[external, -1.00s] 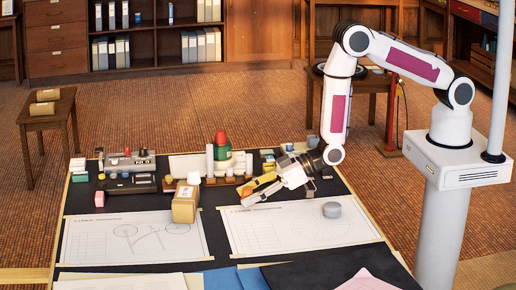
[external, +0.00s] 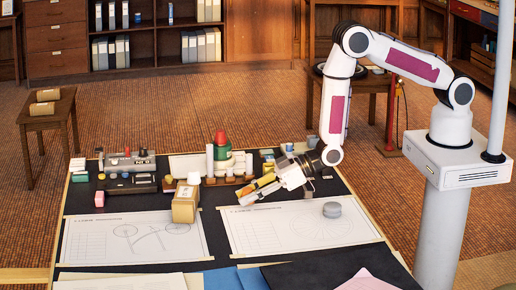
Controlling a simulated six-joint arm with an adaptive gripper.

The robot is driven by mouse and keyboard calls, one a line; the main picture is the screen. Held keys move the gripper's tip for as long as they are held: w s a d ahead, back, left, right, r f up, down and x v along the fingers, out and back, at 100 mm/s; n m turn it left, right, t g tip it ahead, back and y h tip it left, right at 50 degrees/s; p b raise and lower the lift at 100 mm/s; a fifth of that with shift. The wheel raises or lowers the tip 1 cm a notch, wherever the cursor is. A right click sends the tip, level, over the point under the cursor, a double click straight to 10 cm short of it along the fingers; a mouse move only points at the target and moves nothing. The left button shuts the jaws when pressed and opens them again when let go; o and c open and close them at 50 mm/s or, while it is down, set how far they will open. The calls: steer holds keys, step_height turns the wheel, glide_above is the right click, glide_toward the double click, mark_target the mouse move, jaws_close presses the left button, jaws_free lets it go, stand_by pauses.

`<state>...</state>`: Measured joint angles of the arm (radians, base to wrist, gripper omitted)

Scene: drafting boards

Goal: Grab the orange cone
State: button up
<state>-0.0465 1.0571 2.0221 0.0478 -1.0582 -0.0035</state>
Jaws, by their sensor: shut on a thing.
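My gripper (external: 257,189) is low over the dark drafting board, just right of the tan box, its fingers pointing left and down. It is shut on the orange cone (external: 247,189), of which only a small orange patch shows between the fingertips. The fingers hide most of its shape. I cannot tell whether it touches the board.
A tan box (external: 185,205) stands left of my gripper. A red-topped green stack (external: 221,150) and white cylinders stand behind it. A grey round piece (external: 332,210) lies to the right. The drawing sheets (external: 290,230) in front are mostly clear.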

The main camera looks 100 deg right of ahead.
mark_target(248, 189)
steer(key=shift+r, duration=0.15)
steer(key=shift+r, duration=4.85)
